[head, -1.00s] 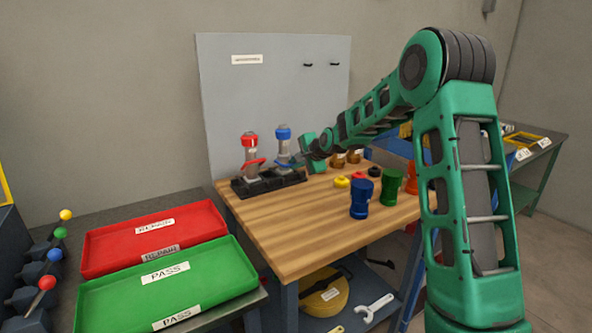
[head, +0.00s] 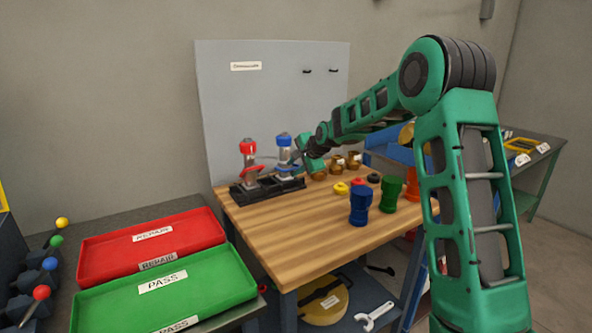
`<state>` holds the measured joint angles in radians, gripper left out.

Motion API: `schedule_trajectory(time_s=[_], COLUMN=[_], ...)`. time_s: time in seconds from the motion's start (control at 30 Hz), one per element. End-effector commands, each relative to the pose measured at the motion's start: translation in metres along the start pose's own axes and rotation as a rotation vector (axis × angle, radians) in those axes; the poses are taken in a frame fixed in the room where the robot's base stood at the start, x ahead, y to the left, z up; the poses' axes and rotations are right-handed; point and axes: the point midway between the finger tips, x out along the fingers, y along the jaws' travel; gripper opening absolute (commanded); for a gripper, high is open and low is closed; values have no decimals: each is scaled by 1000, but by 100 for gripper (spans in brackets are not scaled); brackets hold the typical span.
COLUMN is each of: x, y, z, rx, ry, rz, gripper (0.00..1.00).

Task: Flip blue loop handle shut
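The blue-capped pump (head: 284,158) stands upright in the black base (head: 268,187) at the back left of the wooden workbench. Its blue loop handle is too small and too covered to tell its angle. The red-capped pump (head: 248,160) stands just left of it in the same base. My gripper (head: 299,158) is at the right side of the blue-capped pump, near its upper half. I cannot tell whether it touches the handle. Its fingers are tiny and partly hidden here, so their opening does not show.
Brass pieces (head: 337,164) stand close to the right of my gripper. Blue (head: 360,205), green (head: 390,194) and orange cups stand further right. The front left of the wooden bench (head: 280,235) is clear. Red (head: 150,235) and green (head: 165,290) trays lie on the left table.

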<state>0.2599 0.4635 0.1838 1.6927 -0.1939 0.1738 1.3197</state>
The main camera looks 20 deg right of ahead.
Motion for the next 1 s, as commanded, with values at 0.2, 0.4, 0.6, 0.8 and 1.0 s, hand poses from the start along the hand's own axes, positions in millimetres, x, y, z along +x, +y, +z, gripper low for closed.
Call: schedule_trajectory(time_s=[0.2, 0.4, 0.6, 0.8, 1.0], x=[-1, -18, -55, -87, -103], y=[0, -1, -1, -1, -1], z=[0, -1, -1, -1, -1], rx=[0, 0, 0, 0, 0], ry=[1, 2, 3, 2, 1], rz=[0, -1, -2, -1, 1], gripper=[28, 28, 28, 28, 28])
